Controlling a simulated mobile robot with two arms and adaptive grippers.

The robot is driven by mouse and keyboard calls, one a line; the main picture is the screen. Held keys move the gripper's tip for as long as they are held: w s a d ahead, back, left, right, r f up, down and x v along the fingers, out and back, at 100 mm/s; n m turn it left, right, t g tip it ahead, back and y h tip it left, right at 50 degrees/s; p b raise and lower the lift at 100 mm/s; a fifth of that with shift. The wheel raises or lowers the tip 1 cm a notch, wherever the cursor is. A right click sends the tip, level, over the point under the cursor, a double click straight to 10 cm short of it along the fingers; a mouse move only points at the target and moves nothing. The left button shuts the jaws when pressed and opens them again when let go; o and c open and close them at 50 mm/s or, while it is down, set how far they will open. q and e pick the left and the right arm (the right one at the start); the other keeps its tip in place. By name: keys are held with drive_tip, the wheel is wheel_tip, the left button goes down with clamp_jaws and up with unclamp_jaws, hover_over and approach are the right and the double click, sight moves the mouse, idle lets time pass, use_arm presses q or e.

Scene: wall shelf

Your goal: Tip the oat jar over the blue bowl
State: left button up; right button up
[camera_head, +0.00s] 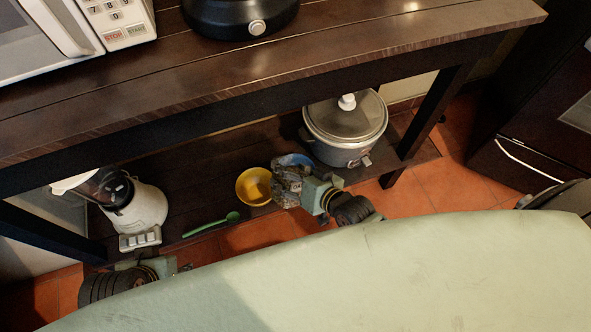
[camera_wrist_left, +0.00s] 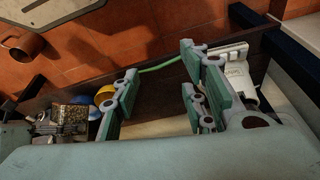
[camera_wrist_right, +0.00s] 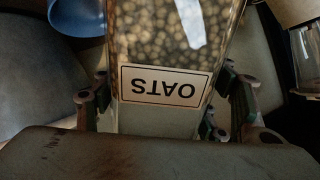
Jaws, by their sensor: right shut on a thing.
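The oat jar (camera_wrist_right: 165,45) is clear, full of pale brown pieces, with an OATS label that reads upside down in the right wrist view. My right gripper (camera_head: 310,192) is shut on it. In the head view the jar (camera_head: 287,184) is above the lower shelf, partly in front of the blue bowl (camera_head: 297,160). A piece of the blue bowl (camera_wrist_right: 77,17) shows at the right wrist view's top left. The jar's exact tilt is hard to tell. My left gripper (camera_wrist_left: 160,85) is open and empty, near the shelf's front edge at left.
A yellow bowl (camera_head: 251,188) stands just left of the jar, with a green spoon (camera_head: 212,225) farther left. A white blender (camera_head: 143,209) stands at the left end and a slow cooker (camera_head: 346,132) behind at right. The upper shelf board (camera_head: 260,75) overhangs.

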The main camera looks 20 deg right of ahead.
use_arm(q)
drive_tip(key=shift+s+r, duration=0.15)
drive_tip(key=shift+r, duration=0.2)
use_arm(e)
drive_tip(key=shift+w+f, duration=0.1)
drive_tip(key=shift+f, duration=0.05)
drive_tip(key=shift+f, duration=0.1)
use_arm(q)
drive_tip(key=shift+r, duration=0.25)
drive_tip(key=shift+f+b, duration=0.4)
drive_tip(key=shift+b, duration=0.1)
use_arm(e)
drive_tip(key=shift+d+f+m+g, duration=0.1)
drive_tip(key=shift+f+m+g, duration=0.3)
drive_tip(key=shift+g, duration=0.1)
drive_tip(key=shift+w+g, duration=0.15)
drive_tip(key=shift+g, duration=0.25)
idle(1.2)
drive_tip(key=shift+m+y, duration=0.3)
drive_tip(key=shift+m, duration=0.1)
idle(0.4)
use_arm(q)
drive_tip(key=shift+d+f, duration=0.1)
drive_tip(key=shift+f, duration=0.05)
use_arm(e)
drive_tip(key=shift+w+d+f+g, duration=0.1)
drive_tip(key=shift+g, duration=0.3)
